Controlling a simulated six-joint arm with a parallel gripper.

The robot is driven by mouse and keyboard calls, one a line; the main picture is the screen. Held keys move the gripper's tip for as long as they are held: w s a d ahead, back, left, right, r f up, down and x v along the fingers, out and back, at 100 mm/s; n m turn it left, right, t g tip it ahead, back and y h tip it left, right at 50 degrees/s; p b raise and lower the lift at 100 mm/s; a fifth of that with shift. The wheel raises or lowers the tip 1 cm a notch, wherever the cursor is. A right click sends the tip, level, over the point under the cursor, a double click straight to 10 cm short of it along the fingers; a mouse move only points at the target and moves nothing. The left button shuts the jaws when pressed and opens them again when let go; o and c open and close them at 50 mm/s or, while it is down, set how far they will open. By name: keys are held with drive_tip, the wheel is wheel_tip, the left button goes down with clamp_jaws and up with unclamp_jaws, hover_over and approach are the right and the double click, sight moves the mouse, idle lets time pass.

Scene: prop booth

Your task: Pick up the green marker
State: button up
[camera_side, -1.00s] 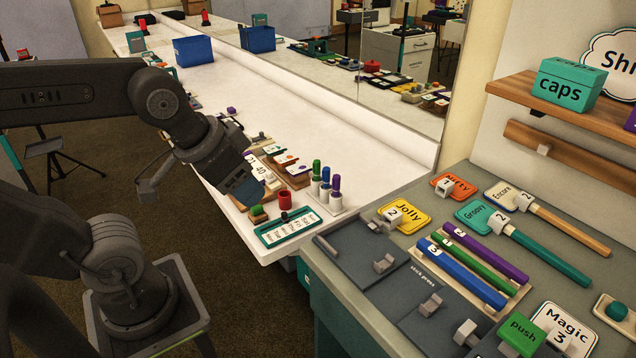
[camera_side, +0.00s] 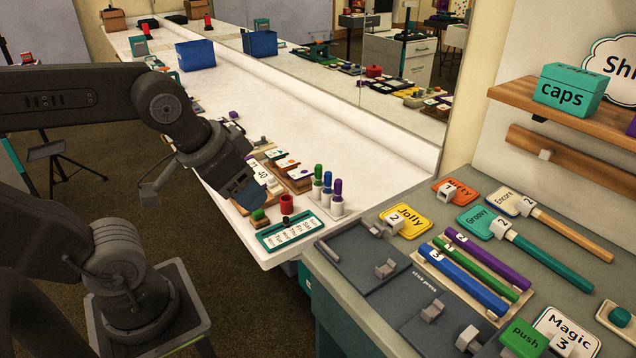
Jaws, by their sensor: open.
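The green marker (camera_side: 317,186) stands upright with a green cap and white body, at the left end of a row of markers on the white counter. A blue-capped marker (camera_side: 327,193) and a purple-capped marker (camera_side: 337,200) stand close beside it to the right. My gripper (camera_side: 243,193) is left of the markers, tilted downward over the wooden blocks at the counter's edge, apart from the green marker. It is open; its fingertips are hard to make out at this angle.
A red cup (camera_side: 286,204), a green-topped stamp (camera_side: 258,217) and a teal-framed card (camera_side: 290,230) sit in front of the markers. The grey-green desk (camera_side: 400,235) at right holds coloured sticks and labels.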

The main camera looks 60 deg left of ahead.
drive_tip(key=w+a+r+n+g, duration=0.1)
drive_tip(key=w+a+r+n, duration=0.1)
drive_tip(key=w, duration=0.3)
drive_tip(key=w+a+r+n, duration=0.2)
drive_tip(key=w+n, duration=0.1)
drive_tip(key=w, duration=0.2)
drive_tip(key=n+g, duration=0.5)
drive_tip(key=n, duration=0.8)
hover_over(319, 165)
wheel_tip(319, 165, down, 14)
drive_tip(key=f, duration=0.9)
drive_tip(key=shift+w+a, duration=0.15)
drive_tip(key=shift+a, duration=0.05)
drive_tip(key=shift+s+d+f, duration=0.15)
drive_tip(key=shift+f, duration=1.3)
drive_tip(key=shift+s+d+f, duration=0.1)
drive_tip(key=shift+f, duration=1.35)
drive_tip(key=shift+c, duration=0.2)
